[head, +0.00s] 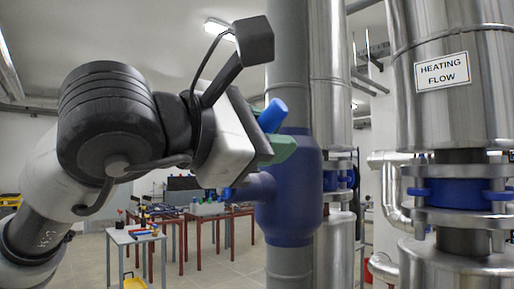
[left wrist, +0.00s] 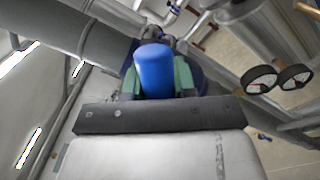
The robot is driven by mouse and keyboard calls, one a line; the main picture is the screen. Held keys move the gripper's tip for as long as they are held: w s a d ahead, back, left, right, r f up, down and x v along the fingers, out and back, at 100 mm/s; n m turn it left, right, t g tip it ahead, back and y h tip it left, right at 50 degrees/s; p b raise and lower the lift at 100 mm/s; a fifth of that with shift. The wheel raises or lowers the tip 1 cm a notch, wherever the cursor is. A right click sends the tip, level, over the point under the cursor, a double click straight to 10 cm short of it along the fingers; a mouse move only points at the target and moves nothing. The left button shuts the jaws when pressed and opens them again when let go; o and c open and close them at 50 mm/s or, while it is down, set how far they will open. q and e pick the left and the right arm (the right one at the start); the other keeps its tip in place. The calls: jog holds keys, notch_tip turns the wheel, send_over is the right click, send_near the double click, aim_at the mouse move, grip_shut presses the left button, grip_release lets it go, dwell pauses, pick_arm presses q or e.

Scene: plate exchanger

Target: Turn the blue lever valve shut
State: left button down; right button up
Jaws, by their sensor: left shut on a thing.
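The blue lever (head: 272,115) of the valve sticks up at a slant, its rounded end showing above the green fingers in the head view. The blue valve body (head: 292,195) sits on a grey vertical pipe, with a blue stub pointing left. My left gripper (head: 277,147) is shut on the lever, close in front of the valve body. In the left wrist view the lever (left wrist: 155,72) stands between the two green fingers (left wrist: 183,76). The lever's lower part is hidden by the gripper. My right gripper is in neither view.
Steel columns with blue flanged fittings (head: 458,192) stand to the right, one bearing a "HEATING FLOW" sign (head: 442,72). Two round gauges (left wrist: 277,79) show in the wrist view. Tables with tools (head: 138,236) stand farther back, with open floor around them.

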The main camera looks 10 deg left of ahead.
pick_arm(q)
notch_tip(320, 180, down, 7)
jog(key=s+d+m+b, duration=0.1)
jog(key=d+m+b, duration=0.1)
jog(key=m+b, duration=0.4)
jog(key=shift+s+m, duration=0.2)
jog(key=shift+m, duration=0.6)
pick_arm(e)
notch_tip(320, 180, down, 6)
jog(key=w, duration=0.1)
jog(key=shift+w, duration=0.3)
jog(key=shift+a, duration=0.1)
pick_arm(q)
jog(key=c, duration=0.9)
grip_release()
jog(key=shift+a, duration=0.1)
jog(key=shift+r, duration=0.1)
jog(key=b+v, duration=0.1)
jog(key=v, duration=0.9)
jog(key=shift+s+a, duration=0.25)
jog(key=shift+s, duration=0.1)
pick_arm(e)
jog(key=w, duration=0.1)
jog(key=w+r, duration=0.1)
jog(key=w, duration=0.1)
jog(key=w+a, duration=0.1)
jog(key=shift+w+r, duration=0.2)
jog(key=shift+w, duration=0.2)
